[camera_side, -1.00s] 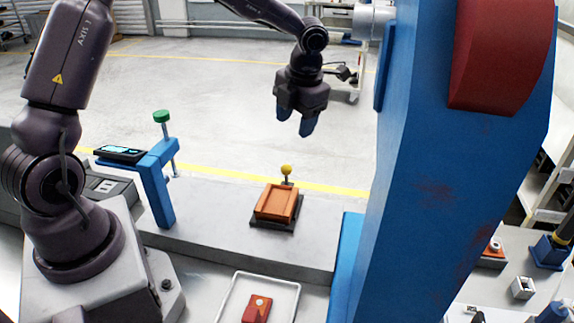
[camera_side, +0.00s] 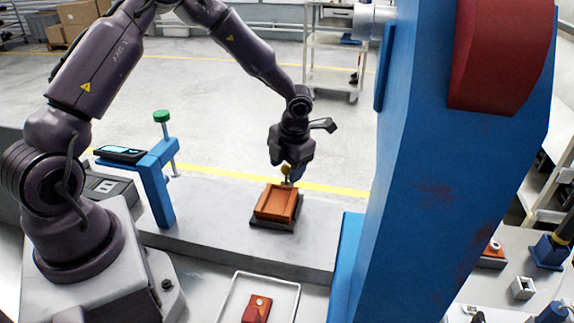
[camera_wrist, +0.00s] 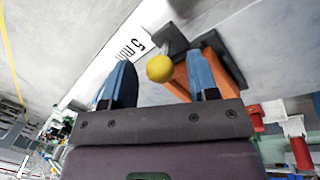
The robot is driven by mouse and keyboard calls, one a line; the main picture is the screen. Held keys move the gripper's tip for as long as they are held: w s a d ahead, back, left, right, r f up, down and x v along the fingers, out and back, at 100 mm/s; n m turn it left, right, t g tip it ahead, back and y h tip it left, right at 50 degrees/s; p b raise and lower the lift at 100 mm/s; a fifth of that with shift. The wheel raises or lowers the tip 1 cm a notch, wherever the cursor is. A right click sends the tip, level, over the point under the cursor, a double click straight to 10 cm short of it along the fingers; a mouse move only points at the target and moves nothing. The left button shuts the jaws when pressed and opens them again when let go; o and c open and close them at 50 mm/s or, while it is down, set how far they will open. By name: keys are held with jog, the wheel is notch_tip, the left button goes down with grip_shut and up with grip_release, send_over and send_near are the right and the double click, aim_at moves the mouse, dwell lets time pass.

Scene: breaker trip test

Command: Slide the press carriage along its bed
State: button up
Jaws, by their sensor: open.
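The press carriage (camera_side: 276,203) is an orange block with a recessed top on a dark base, sitting on the grey bed (camera_side: 225,232). A yellow ball knob (camera_wrist: 160,68) stands on a post at its far edge; in the side view it is partly covered by my gripper (camera_side: 289,172). My gripper points down at the knob. In the wrist view my blue fingers (camera_wrist: 161,82) are apart, with the knob between or just beyond their tips. I cannot tell if either finger touches it. The orange carriage also shows behind the right finger.
A blue bracket (camera_side: 158,185) with a green-topped screw and a small display stands left of the carriage. The big blue press frame (camera_side: 430,190) rises on the right. A white tray (camera_side: 231,296) with a red-orange part (camera_side: 257,308) lies in front. The bed is clear on both sides of the carriage.

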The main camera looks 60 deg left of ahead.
jog(key=shift+c, duration=0.4)
grip_shut()
jog(key=s+a, duration=1.6)
jog(key=shift+s, duration=0.1)
jog(key=shift+o, duration=0.4)
grip_release()
